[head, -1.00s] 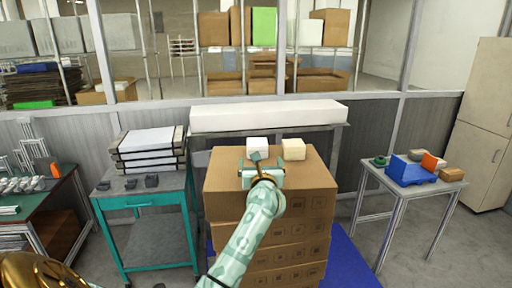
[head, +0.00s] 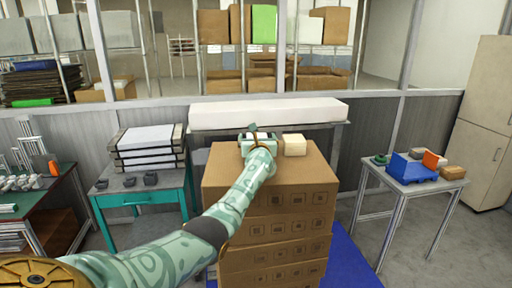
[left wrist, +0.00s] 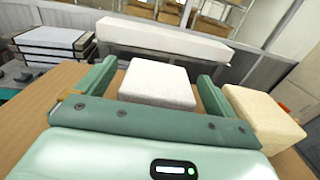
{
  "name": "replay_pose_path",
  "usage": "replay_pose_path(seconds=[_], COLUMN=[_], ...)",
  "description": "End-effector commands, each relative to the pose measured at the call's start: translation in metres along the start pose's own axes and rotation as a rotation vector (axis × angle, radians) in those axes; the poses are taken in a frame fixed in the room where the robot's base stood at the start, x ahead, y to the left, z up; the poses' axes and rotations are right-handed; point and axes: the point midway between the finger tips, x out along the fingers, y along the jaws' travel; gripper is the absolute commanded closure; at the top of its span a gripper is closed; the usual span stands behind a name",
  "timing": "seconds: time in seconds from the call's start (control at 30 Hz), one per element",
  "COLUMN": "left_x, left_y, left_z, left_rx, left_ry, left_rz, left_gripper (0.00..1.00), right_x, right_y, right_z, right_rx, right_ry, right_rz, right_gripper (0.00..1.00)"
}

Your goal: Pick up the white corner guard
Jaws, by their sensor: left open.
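The white corner guard (left wrist: 158,83) is a white block on top of the stacked cardboard boxes (head: 270,198). In the left wrist view it sits between the two fingers of my left gripper (left wrist: 155,85), which is open, with a gap visible on each side. In the head view my left gripper (head: 258,138) is over the box top and hides most of the white block. A cream block (head: 294,144) stands just right of the gripper; it also shows in the left wrist view (left wrist: 262,117), close outside the right finger. My right gripper is not in view.
A long white block (head: 268,114) lies on a bench behind the boxes. A teal table (head: 145,197) with stacked trays stands left. A small table (head: 412,187) with a blue bin (head: 408,170) stands right. The front of the box top is clear.

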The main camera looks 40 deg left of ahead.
Motion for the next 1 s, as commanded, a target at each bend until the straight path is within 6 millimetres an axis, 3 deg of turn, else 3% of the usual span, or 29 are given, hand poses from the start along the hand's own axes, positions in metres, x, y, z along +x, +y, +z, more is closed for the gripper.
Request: replay_pose_path(seconds=[0.27,0.43,0.77,1.0], left_x=[0.002,0.002,0.002,0.002], left_y=[0.000,0.000,0.000,0.000], left_z=[0.001,0.001,0.003,0.031], left_rx=[0.000,0.000,-0.001,-0.005], left_ry=[0.000,0.000,-0.001,-0.004], left_rz=[0.000,0.000,0.000,-0.001], left_gripper=[0.09,0.55,0.55,0.55], right_x=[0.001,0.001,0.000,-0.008], right_y=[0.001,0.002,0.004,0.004], right_z=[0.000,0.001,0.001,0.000], right_rx=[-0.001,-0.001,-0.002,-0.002], right_ry=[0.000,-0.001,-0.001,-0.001], right_rz=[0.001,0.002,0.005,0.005], right_gripper=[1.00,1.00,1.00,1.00])
